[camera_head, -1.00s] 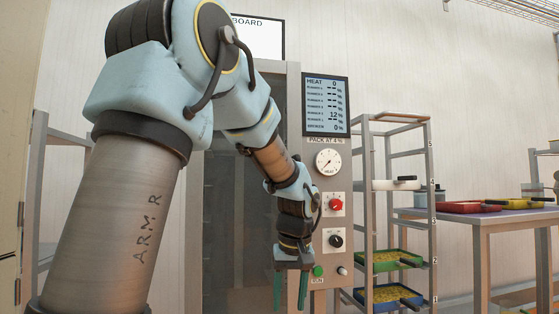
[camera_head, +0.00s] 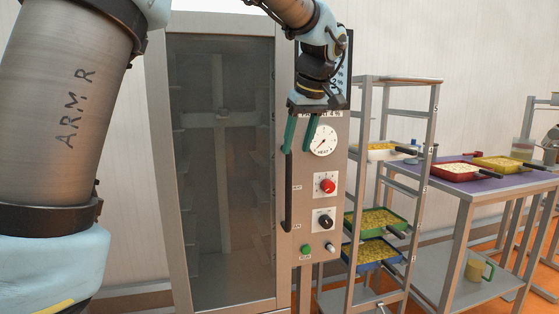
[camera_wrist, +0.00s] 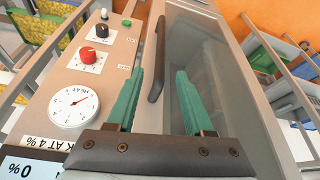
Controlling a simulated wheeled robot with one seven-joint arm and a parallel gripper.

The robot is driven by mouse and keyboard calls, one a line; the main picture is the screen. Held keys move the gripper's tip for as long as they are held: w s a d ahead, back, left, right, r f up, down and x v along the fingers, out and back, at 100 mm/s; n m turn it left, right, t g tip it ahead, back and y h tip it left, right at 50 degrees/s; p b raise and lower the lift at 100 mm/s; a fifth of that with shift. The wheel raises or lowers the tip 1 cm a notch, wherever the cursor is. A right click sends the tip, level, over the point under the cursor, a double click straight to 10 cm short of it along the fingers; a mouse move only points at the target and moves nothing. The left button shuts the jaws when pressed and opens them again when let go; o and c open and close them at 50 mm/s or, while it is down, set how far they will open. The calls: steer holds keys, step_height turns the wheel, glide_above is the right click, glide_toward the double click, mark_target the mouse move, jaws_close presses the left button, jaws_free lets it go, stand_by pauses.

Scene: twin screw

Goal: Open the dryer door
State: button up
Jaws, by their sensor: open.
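The dryer is a tall metal cabinet with a closed door (camera_head: 225,160) of dark glass in a grey frame. Its black vertical bar handle (camera_head: 288,205) runs along the door's right edge, beside the control panel. My gripper (camera_head: 297,150) is open and points down at the top part of the handle. In the wrist view the handle (camera_wrist: 157,65) shows between and beyond the two green fingers of my gripper (camera_wrist: 158,90), nearer the left finger. I cannot tell whether a finger touches it.
The control panel (camera_head: 318,230) with dial, red and black knobs and green button is right of the handle. A rack (camera_head: 433,140) with trays of yellow pieces stands close on the right. A purple-topped table (camera_head: 490,183) is farther right.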

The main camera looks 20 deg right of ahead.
mark_target(290, 171)
steer(key=p+x, duration=0.1)
steer(key=x, duration=0.9)
steer(key=shift+w+f, duration=0.1)
steer(key=shift+f, duration=0.3)
jaws_close()
stand_by(0.9)
